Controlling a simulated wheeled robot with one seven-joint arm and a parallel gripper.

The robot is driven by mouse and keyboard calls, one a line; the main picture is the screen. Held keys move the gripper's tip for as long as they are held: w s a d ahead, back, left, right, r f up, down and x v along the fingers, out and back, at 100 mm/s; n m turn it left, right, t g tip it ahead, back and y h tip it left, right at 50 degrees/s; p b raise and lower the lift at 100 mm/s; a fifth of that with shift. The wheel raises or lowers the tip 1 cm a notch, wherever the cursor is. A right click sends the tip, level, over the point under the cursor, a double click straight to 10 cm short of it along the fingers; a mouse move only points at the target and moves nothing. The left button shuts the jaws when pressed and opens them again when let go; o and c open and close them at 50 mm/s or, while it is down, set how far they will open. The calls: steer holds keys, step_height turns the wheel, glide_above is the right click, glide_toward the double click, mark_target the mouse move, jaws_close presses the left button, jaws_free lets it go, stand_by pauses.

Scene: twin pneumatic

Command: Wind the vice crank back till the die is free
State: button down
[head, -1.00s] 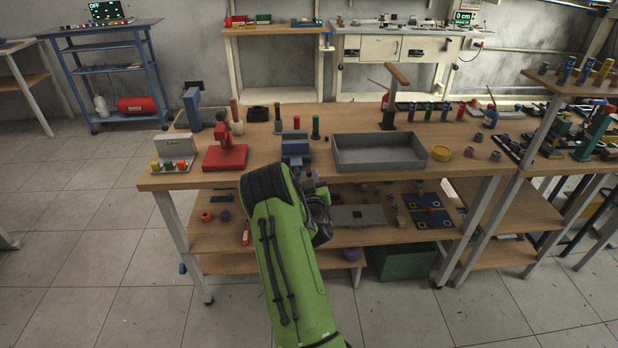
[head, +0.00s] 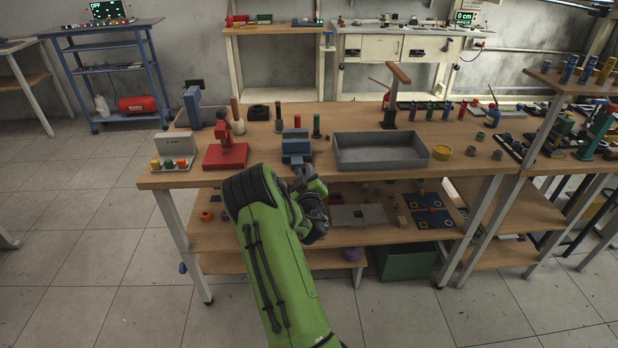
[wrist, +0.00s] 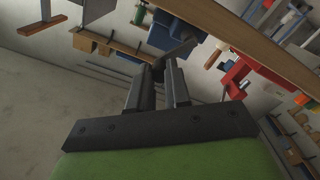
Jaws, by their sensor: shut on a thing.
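The blue and grey vice (head: 296,150) stands at the front edge of the wooden bench. My gripper (head: 304,174) is just in front of it, below its front face. In the wrist view, the two dark fingers (wrist: 159,76) are close together around a small dark part, which I take to be the vice crank (wrist: 158,68). Most of the crank is hidden by the fingers and wrist. The vice's blue body also shows beyond the fingertips in the wrist view (wrist: 186,32). I cannot make out the die at this size.
A red press (head: 226,154) stands left of the vice and a grey metal tray (head: 380,164) to its right. Upright pegs stand behind the vice. The lower shelf (head: 270,236) lies below my wrist. The floor in front is clear.

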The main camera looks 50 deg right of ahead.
mark_target(296, 173)
steer(key=shift+w+a+r+n, duration=0.1)
steer(key=shift+w+a+n, duration=0.45)
steer(key=shift+n, duration=1.35)
steer(key=shift+w+a+n, duration=0.4)
steer(key=shift+w+n, duration=0.1)
steer(key=shift+n, duration=1.4)
steer(key=shift+w+a+r+n, duration=0.1)
steer(key=shift+w+a+n, duration=0.45)
steer(key=shift+n, duration=1.35)
steer(key=shift+f, duration=0.1)
steer(key=c, duration=1.1)
jaws_free()
